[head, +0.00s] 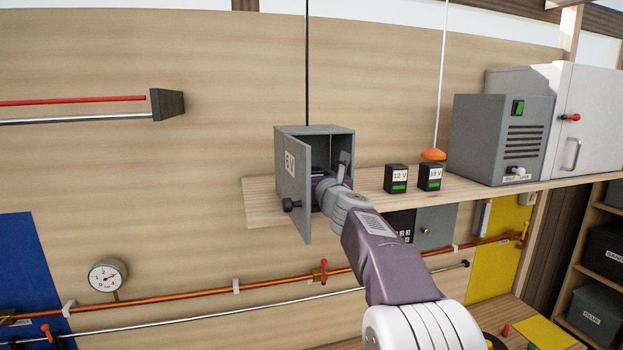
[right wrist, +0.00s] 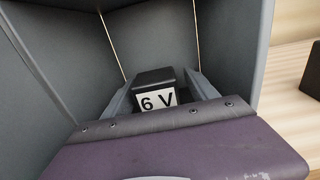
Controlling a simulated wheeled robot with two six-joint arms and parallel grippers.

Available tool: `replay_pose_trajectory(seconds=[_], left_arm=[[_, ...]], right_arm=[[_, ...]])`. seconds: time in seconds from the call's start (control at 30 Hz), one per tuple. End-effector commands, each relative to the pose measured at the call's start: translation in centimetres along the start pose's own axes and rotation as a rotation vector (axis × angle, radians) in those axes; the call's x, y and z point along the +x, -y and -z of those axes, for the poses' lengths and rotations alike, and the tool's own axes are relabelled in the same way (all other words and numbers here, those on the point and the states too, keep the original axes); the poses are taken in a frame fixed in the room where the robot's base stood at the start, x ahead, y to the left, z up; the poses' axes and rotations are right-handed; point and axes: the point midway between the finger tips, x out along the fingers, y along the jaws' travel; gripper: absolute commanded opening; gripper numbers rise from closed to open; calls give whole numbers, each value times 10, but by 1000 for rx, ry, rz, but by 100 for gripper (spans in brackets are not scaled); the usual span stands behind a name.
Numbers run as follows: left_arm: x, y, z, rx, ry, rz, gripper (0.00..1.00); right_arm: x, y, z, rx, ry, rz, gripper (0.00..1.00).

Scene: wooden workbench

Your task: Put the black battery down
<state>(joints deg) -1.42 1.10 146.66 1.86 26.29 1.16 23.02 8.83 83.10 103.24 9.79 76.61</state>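A black battery (right wrist: 153,79) with a white "6 V" label shows in the right wrist view, inside the grey box. My right gripper (right wrist: 160,88) reaches into the box, with one finger on each side of this battery. I cannot tell whether the fingers press on it or stand a little apart, or whether its base touches the box floor. In the head view my right gripper (head: 333,180) is at the box opening and the 6 V battery is hidden. Two other black batteries, 12 V (head: 396,178) and 18 V (head: 430,176), stand upright on the shelf. My left gripper is not in view.
The grey box (head: 335,131) stands on the wooden shelf (head: 268,210), its door (head: 294,185) swung open to the left. A grey machine (head: 500,135) stands right of the batteries. An orange piece (head: 433,154) on a white cord hangs behind the 18 V battery. Copper pipes run below.

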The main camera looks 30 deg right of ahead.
Motion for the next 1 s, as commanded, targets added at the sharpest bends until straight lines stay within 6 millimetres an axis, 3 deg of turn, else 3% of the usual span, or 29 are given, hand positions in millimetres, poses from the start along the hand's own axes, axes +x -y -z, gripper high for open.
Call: replay_pose_trajectory(seconds=[0.27, 0.7, 1.0], left_arm=[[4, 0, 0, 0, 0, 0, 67], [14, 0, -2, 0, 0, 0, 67], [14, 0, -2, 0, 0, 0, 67]], right_arm=[[-9, 0, 0, -1, 2, 1, 67], [-99, 0, -2, -1, 4, 2, 67], [-120, 0, 0, 0, 0, 0, 67]])
